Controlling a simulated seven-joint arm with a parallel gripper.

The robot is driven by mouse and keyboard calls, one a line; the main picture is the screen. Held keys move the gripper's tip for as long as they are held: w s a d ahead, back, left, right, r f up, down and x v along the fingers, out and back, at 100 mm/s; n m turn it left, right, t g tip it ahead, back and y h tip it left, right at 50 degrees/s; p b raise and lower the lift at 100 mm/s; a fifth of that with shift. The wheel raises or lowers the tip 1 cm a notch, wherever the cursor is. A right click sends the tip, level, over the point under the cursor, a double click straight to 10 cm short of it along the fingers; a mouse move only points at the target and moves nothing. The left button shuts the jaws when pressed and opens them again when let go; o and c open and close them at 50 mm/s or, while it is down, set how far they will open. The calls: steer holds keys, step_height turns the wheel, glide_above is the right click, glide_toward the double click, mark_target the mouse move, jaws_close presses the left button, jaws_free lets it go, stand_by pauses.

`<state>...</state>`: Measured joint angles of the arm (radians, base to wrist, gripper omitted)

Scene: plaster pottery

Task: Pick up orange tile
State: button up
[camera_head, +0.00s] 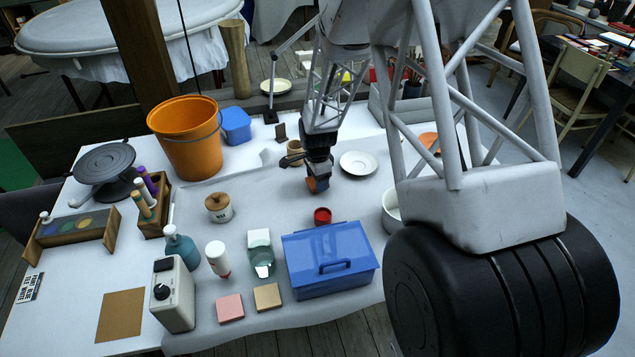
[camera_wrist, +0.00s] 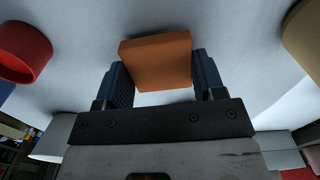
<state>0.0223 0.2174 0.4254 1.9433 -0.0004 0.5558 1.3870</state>
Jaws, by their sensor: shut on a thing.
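The orange tile (camera_wrist: 156,62) is a square block held between the two dark fingers of my gripper (camera_wrist: 160,80) in the wrist view. In the head view the tile (camera_head: 318,184) shows at the lower end of my gripper (camera_head: 314,176), over the white table covering. My gripper is shut on the tile. I cannot tell clearly whether the tile touches the table or is a little above it.
A red cup (camera_head: 322,216) stands just in front of the tile. A blue box (camera_head: 330,262) is nearer the front. A white saucer (camera_head: 358,163) is to the right, and a lidded jar (camera_head: 218,207) to the left. Pink (camera_head: 230,307) and tan (camera_head: 267,297) tiles lie near the front edge.

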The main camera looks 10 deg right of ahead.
step_height(320, 180, up, 8)
steer(key=shift+r, duration=0.2)
